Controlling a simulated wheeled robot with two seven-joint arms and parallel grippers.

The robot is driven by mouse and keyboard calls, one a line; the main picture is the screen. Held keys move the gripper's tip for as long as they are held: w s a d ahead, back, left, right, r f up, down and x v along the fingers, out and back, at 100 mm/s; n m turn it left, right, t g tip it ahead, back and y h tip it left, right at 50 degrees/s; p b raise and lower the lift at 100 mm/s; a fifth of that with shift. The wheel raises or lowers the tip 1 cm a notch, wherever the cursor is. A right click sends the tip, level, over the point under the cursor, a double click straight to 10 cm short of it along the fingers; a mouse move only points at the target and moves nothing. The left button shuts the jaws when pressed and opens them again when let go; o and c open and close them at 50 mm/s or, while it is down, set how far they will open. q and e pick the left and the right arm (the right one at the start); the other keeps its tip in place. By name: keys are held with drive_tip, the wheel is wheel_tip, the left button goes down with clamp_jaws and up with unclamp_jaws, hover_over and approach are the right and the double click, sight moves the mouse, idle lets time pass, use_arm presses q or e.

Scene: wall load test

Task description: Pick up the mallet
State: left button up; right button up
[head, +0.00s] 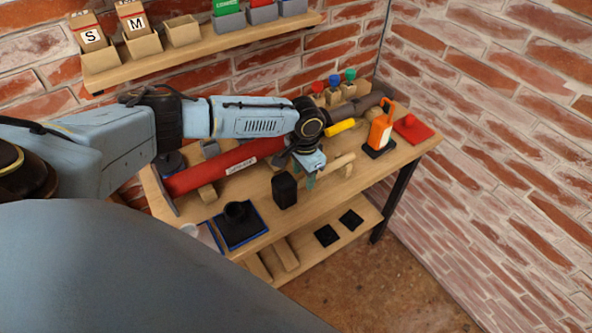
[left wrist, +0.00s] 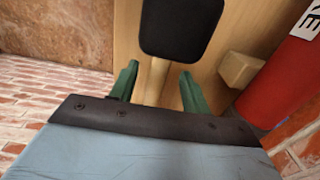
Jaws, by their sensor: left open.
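The mallet has a black block head (head: 285,190) and a pale wooden handle (head: 340,162), and rests on the wooden workbench (head: 262,205). In the head view my left gripper (head: 310,178) is above the handle, to the right of the head, and hides part of the handle. In the left wrist view the black head (left wrist: 180,25) is beyond the green fingertips (left wrist: 158,75). The handle (left wrist: 155,82) runs between the open fingers, with space on both sides. I cannot tell how far the fingers reach down beside it. My right gripper is not in view.
A large red cylinder (head: 215,172) lies along the bench behind the mallet. An orange object (head: 381,128) and red pad (head: 413,131) are at right, and a blue-edged black mat (head: 240,232) at front left. A wall shelf (head: 220,42) with boxes hangs above.

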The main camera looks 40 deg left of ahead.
sight(304, 178)
use_arm(q)
wheel_tip(304, 178, down, 4)
drive_tip(key=shift+w+r, duration=0.1)
drive_tip(key=shift+r, duration=0.05)
clamp_jaws()
idle(0.3)
